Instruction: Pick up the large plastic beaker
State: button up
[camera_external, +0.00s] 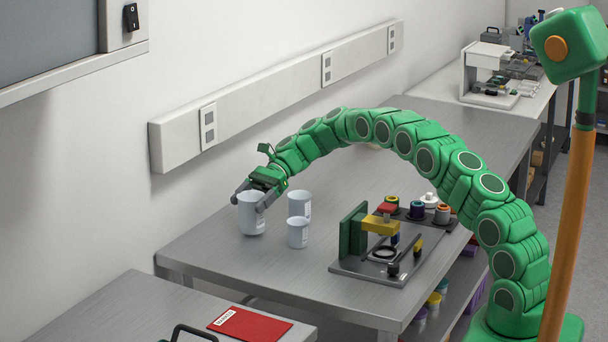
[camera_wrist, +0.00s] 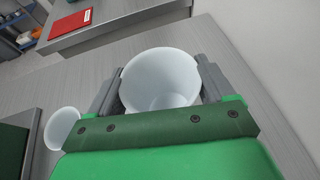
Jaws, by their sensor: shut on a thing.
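The large plastic beaker (camera_external: 251,215) is pale, whitish and open-topped. It is upright at the left end of the grey metal table. My gripper (camera_external: 259,197) is shut on it, with one dark finger on each side near the rim. In the wrist view the beaker (camera_wrist: 160,82) sits between the two grey fingers (camera_wrist: 161,88), its open mouth showing and its inside looking empty. Whether its base touches the table is hard to tell.
Two other pale beakers stand close to the right, a taller one (camera_external: 299,203) and a smaller one (camera_external: 298,233). An instrument with a green block and yellow arm (camera_external: 380,224) is further right. A wall rail (camera_external: 270,95) runs behind. The table front (camera_external: 240,262) is clear.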

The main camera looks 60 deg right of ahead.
notch_tip(320, 180, up, 2)
jog(key=shift+r, duration=0.1)
jog(key=s+a+r, duration=0.1)
jog(key=s+r, duration=0.8)
jog(key=s, duration=0.5)
jog(key=shift+a+r, duration=0.15)
jog(key=shift+r, duration=0.2)
